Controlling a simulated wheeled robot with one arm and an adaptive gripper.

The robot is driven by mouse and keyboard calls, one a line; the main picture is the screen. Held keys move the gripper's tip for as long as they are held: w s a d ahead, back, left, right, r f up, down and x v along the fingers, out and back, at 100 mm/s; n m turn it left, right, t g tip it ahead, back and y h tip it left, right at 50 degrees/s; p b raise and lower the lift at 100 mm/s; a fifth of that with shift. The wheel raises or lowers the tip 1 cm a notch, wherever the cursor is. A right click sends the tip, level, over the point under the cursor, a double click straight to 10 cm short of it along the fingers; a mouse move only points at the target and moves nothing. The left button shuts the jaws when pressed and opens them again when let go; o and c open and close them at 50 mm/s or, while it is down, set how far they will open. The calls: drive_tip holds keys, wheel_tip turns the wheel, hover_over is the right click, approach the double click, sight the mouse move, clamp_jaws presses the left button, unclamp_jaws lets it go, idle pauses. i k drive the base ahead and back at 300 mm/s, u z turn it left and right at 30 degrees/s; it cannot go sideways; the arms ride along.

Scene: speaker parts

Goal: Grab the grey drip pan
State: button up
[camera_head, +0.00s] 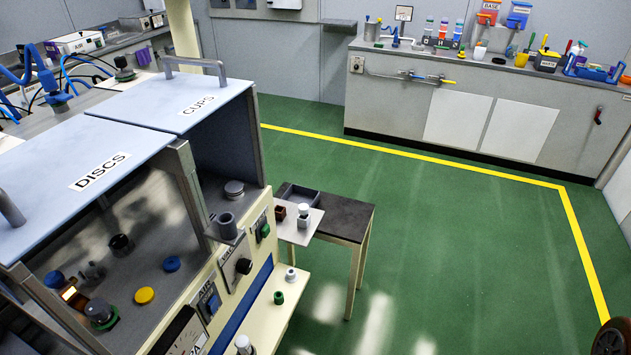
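A shallow grey open tray (313,197), which looks like the grey drip pan, sits on the left part of a small dark-topped table (345,216) near the middle of the view. Its near side is partly hidden behind a white plate and small parts. I cannot tell for sure that it is the drip pan. My gripper is not in view, so its state and its distance from the tray are not shown.
Left of the table stands a cabinet marked DISCS (120,150) and CUPS, with a projecting front ledge (262,325). A white plate (291,236) with small parts juts beside the tray. Green floor (430,250) is open to the right; a cluttered counter (400,100) stands behind.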

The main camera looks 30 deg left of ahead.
sight(297, 195)
drive_tip(key=u, duration=0.45)
drive_tip(key=i, duration=1.25)
drive_tip(key=u, duration=1.55)
drive_tip(key=i, duration=0.6)
drive_tip(key=u, duration=0.6)
